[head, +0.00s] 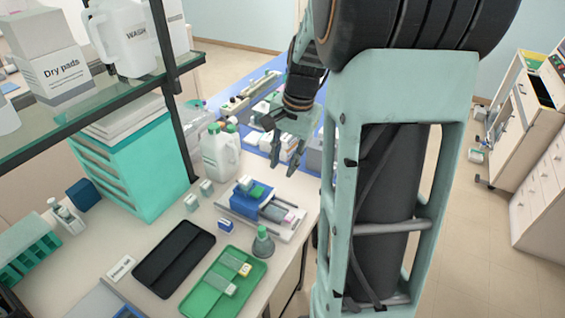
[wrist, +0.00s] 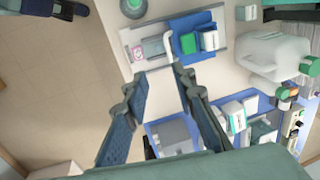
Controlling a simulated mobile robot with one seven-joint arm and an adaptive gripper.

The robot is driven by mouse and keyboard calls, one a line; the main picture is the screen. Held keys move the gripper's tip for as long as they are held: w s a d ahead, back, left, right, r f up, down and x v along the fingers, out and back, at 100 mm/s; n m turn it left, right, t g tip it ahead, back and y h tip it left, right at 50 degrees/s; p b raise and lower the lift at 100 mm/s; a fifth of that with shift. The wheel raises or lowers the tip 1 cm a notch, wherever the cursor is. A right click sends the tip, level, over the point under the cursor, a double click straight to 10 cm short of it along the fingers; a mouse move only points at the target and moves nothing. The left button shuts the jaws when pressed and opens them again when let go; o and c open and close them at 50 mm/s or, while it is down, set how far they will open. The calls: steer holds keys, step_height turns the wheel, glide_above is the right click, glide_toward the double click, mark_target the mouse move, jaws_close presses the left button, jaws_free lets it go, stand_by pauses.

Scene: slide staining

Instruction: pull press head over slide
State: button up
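A small press-like device (head: 290,232) stands on the bench in the head view, with a pale base. A blue block (head: 245,205) with green pieces on it sits at its left side; I take this block for the press head, but cannot be sure. A slide with a pink patch (head: 289,217) lies on the right part of the base. The wrist view shows the blue block (wrist: 181,25), a pale bar (wrist: 180,50) beside it and the pink-marked slide (wrist: 152,47). My gripper (head: 282,168) is open and empty, above and apart from the device; its fingers (wrist: 158,72) point towards it.
A green tray (head: 210,287), a black tray (head: 172,258) and a grey-green bulb-topped bottle (head: 263,244) are in front. A glass shelf (head: 120,90) overhangs the left. The bench edge is close on the right.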

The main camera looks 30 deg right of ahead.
stand_by(0.5)
step_height(320, 180, up, 12)
steer(key=s+d, duration=0.1)
steer(key=shift+s, duration=0.4)
